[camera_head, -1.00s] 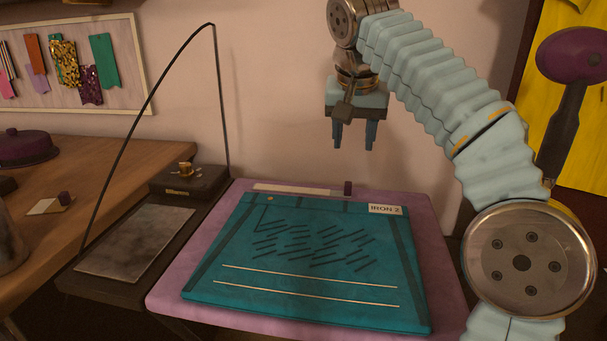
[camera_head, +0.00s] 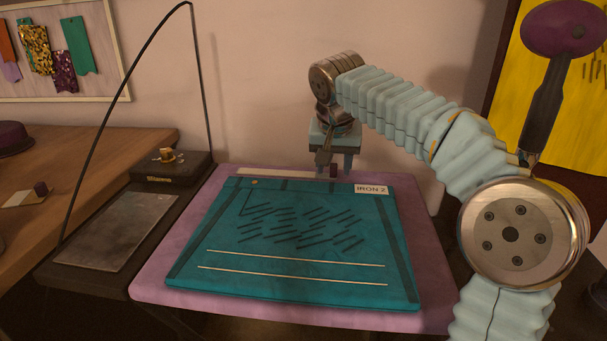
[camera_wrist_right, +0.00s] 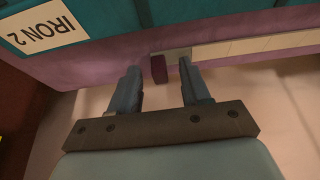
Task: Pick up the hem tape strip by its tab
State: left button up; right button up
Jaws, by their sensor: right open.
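The hem tape strip (camera_head: 275,172) is a long pale strip lying along the back edge of the purple board, and it also shows in the right wrist view (camera_wrist_right: 255,46). Its tab (camera_head: 333,170) is a small dark purple block at the strip's right end. In the right wrist view the tab (camera_wrist_right: 159,69) stands between and just beyond the fingertips. My right gripper (camera_head: 336,170) is open, pointing down at the tab in the head view. In the right wrist view the right gripper (camera_wrist_right: 160,75) shows a gap between its fingers. My left gripper is not in view.
A teal mat (camera_head: 290,277) with dark dashes and an "IRON 2" label (camera_head: 371,189) lies on the purple board (camera_head: 433,270). A dark stand with a grey plate (camera_head: 120,232) and a tall curved wire is at left. The wall is close behind the board.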

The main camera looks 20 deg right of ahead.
jog(key=shift+c, duration=0.5)
grip_shut()
